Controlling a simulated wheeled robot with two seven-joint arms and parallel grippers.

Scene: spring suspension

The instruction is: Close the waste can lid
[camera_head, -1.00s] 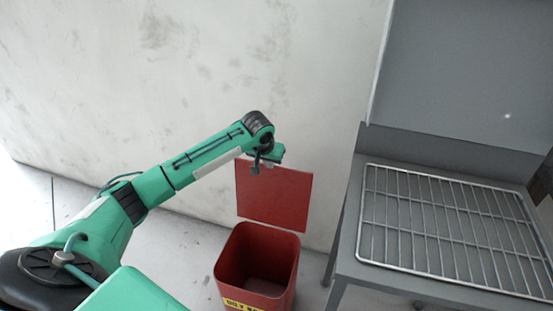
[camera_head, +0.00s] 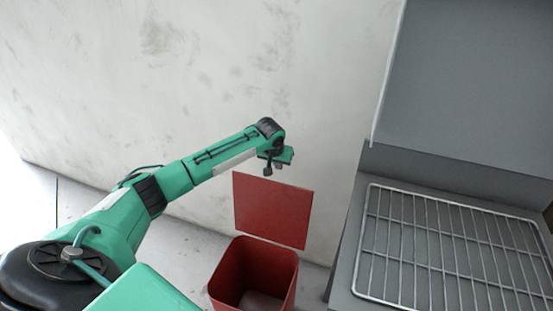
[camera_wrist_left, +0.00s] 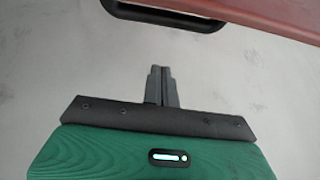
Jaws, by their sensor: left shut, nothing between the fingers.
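The red waste can (camera_head: 285,262) stands open on the floor by the wall, with its inside showing. Its red lid (camera_head: 272,208) stands upright at the back of the can. My left gripper (camera_head: 268,170) is just above the lid's top edge, and the arm reaches in from the left. In the left wrist view the gripper's fingers (camera_wrist_left: 161,85) are together with nothing between them. The lid (camera_wrist_left: 270,14) runs along the top of that view, with a dark handle (camera_wrist_left: 165,14) on it, apart from the fingertips. My right gripper is not in view.
A grey metal table (camera_head: 349,245) with a wire rack (camera_head: 440,245) stands to the right of the can. A pale wall (camera_head: 100,75) rises behind. Open floor shows between the can and my left arm.

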